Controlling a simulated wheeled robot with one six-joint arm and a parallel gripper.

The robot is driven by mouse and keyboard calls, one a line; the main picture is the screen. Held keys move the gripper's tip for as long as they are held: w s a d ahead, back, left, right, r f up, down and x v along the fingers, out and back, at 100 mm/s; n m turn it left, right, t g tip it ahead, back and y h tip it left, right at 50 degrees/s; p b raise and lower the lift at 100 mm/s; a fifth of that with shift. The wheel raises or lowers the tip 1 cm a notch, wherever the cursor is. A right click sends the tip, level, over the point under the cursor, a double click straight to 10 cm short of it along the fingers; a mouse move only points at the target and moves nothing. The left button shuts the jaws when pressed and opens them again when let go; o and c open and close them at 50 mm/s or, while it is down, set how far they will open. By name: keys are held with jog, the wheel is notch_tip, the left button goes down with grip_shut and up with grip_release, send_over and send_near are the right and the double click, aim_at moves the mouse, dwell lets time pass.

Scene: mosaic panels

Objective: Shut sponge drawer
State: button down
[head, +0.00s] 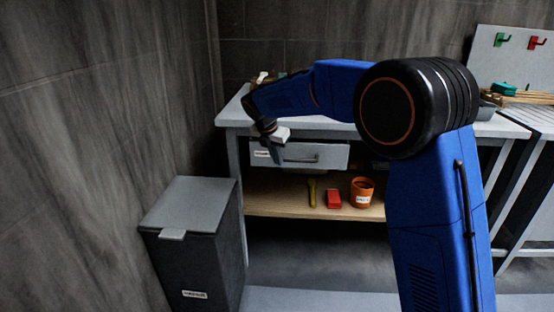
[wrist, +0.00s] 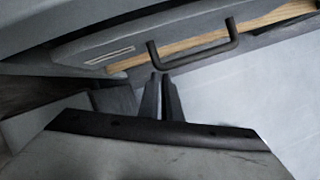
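The drawer (head: 330,151) is a light grey box front with a dark bar handle and a small white label, under the left part of the workbench. The label is too small to read. In the wrist view the drawer front (wrist: 85,58) and its handle (wrist: 195,59) lie just beyond my fingertips. My gripper (head: 277,158) is in front of the drawer's left part in the head view. In the wrist view its two dark fingers (wrist: 161,76) are close together with nothing between them, near the handle's left end. I cannot tell whether they touch the front. How far the drawer is out is unclear.
A grey lidded bin (head: 192,240) stands left of the workbench (head: 232,112), by the wall. The lower shelf (head: 275,203) holds a yellow item (head: 312,192), a red block (head: 334,198) and an orange pot (head: 362,191). A pegboard (head: 510,62) with hooks is at the back right.

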jog(key=shift+w+d+r, duration=0.15)
jog(key=shift+w, duration=0.05)
jog(key=s+a+r, duration=0.4)
jog(key=s+r, duration=0.4)
jog(key=r, duration=0.1)
jog(key=s+d+r+m+y, duration=0.1)
jog(key=s+d+m, duration=0.7)
jog(key=d, duration=0.5)
jog(key=s+d+r+m, duration=0.2)
jog(key=s+d+m, duration=0.4)
jog(key=s+d, duration=0.55)
jog(key=s+d+f+m, duration=0.4)
jog(key=s+m, duration=0.1)
jog(key=s, duration=0.2)
jog(key=s+d+f+m, duration=0.4)
jog(key=s+m, duration=0.1)
jog(key=s, duration=0.3)
jog(key=s+d+f+m+y, duration=0.1)
jog(key=s+d+f+m, duration=0.3)
jog(key=s+m, duration=0.2)
jog(key=shift+s+d+f+t, duration=0.15)
jog(key=shift+s+d+t, duration=0.2)
jog(key=shift+s, duration=0.6)
